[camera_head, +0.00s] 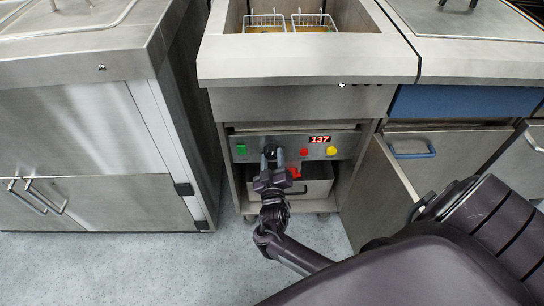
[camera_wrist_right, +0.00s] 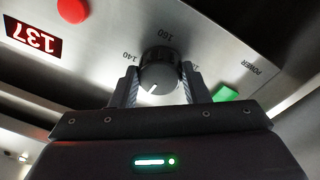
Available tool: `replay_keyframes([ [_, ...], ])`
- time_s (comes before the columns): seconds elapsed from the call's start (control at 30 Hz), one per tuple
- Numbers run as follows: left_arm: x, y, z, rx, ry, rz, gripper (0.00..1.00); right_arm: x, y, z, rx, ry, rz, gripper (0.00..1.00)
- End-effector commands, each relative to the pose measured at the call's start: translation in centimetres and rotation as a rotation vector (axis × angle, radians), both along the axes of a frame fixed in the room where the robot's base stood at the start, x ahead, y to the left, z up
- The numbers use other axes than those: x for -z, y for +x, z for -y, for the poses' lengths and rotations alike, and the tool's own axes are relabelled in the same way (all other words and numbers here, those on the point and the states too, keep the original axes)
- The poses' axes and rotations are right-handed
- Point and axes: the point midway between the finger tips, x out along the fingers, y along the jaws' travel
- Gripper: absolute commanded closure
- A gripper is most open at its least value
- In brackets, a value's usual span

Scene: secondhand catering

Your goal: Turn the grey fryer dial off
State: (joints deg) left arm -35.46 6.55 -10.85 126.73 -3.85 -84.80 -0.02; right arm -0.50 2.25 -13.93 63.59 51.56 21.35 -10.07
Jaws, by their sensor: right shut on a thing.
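The fryer's control panel (camera_head: 245,136) is in the middle of the head view, under the counter. The fryer dial (camera_wrist_right: 159,76) is a dark grey round knob with a white pointer line, seen in the right wrist view, with printed numbers such as 140 and 160 around it. In the head view the dial is mostly hidden behind my right gripper (camera_head: 271,158). That gripper reaches the panel from below, one finger on each side of the dial, shut on it; its fingers also show in the right wrist view (camera_wrist_right: 160,88). My left gripper is out of view.
A red display (camera_head: 320,139) reads 137. A green switch (camera_head: 241,149), red button (camera_head: 304,152) and yellow button (camera_head: 331,151) sit on the panel. Two fryer baskets (camera_head: 263,22) are above. An open cabinet door (camera_head: 376,192) stands right of my arm.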

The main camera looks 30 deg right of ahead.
Motion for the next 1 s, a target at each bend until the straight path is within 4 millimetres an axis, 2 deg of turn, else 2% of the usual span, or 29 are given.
replay_keyframes([
  [0.07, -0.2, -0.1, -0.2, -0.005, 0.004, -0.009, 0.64, -0.1, 0.0, 0.1, 0.000, -0.031, -0.020, 0.81],
  [0.2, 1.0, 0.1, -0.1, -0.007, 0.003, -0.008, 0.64, -0.1, 0.0, 0.1, 0.000, -0.071, -0.043, 0.81],
  [0.4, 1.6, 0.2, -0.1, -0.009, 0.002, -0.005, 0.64, -0.1, 0.0, 0.1, 0.000, -0.099, -0.060, 0.81],
  [0.8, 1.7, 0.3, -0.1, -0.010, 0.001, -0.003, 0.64, 0.0, 0.0, 0.1, 0.000, -0.103, -0.062, 0.81],
  [0.83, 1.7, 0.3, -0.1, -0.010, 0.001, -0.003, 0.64, 0.0, 0.0, 0.1, 0.000, -0.103, -0.062, 0.56],
  [1.0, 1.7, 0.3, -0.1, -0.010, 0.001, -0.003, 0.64, 0.0, 0.0, 0.1, 0.000, -0.102, -0.062, 0.37],
])
